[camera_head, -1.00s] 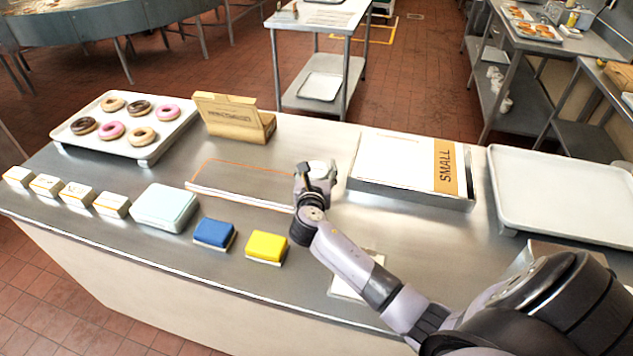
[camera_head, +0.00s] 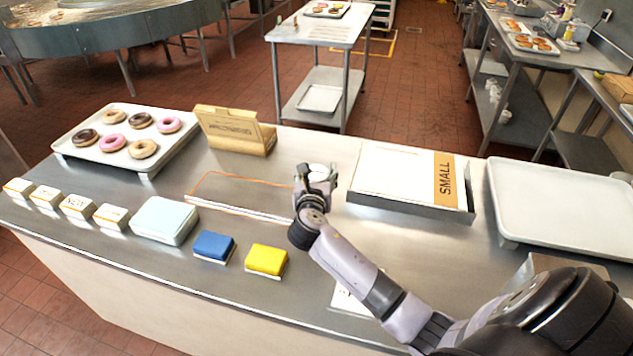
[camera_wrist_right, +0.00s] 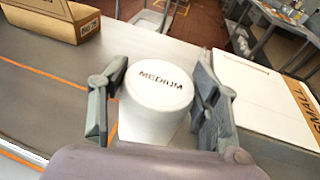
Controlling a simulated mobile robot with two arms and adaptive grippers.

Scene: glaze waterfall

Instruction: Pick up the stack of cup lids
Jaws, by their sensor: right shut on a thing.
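The stack of cup lids (camera_wrist_right: 158,88) is a white, round stack with "MEDIUM" printed on its top. It stands between the two fingers of my right gripper (camera_wrist_right: 160,105) in the right wrist view. The gripper is shut on it from both sides. In the head view my right gripper (camera_head: 315,185) is over the middle of the steel counter, with the white top of the stack (camera_head: 319,171) showing between its fingers. The lower part of the stack is hidden by the gripper. I cannot tell whether it touches the counter. My left gripper is not in view.
A shallow tray with a "SMALL" label (camera_head: 446,180) lies just right of the gripper. An orange-outlined area (camera_head: 240,190) is left of it. A cardboard box (camera_head: 235,130), donut tray (camera_head: 70,153), blue block (camera_head: 213,246), yellow block (camera_head: 266,260) and empty white tray (camera_head: 565,205) are also on the counter.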

